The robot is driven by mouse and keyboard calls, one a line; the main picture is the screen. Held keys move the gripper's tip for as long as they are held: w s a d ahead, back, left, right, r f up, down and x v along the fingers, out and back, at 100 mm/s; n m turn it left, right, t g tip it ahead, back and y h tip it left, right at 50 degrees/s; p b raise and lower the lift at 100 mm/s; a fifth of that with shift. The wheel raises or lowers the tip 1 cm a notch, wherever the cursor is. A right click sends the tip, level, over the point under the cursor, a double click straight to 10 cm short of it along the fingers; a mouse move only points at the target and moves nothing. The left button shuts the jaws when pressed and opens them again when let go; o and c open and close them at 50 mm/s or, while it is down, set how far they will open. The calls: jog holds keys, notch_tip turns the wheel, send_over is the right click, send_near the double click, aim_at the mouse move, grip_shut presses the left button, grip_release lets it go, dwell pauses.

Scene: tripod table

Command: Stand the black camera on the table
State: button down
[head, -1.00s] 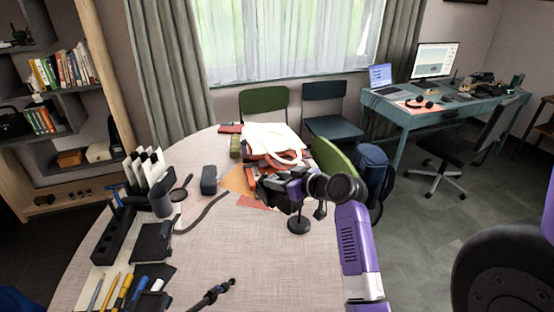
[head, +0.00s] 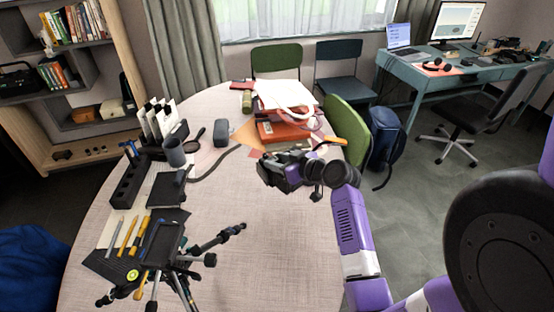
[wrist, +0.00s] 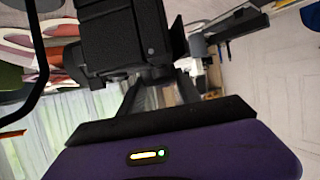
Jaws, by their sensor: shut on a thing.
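The black camera (head: 278,172) is in my gripper (head: 302,172), over the right part of the round table (head: 255,245), in front of the red stack. Its gap to the tabletop is hard to judge. In the wrist view the camera's dark boxy body (wrist: 125,35) fills the upper middle, between the fingers of my gripper (wrist: 160,88). The fingers are shut on it and partly hidden by it. A black tripod (head: 165,250) with spread legs stands at the table's near left, apart from the camera.
A pen tray (head: 130,185), a dark notebook (head: 168,190) and a grey cup (head: 174,152) occupy the left side. Red books (head: 280,130) are piled at the back. A green chair (head: 348,128) stands close to the right edge. The table's middle and near right are clear.

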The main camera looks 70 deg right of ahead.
jog(key=shift+f+b, duration=1.7)
jog(key=shift+f, duration=0.75)
jog(key=shift+f+b, duration=1.05)
jog(key=c, duration=0.8)
grip_release()
jog(key=shift+o, duration=0.2)
jog(key=shift+f, duration=0.35)
jog(key=v, duration=0.8)
jog(key=shift+r+b, duration=0.15)
jog(key=shift+b, duration=0.15)
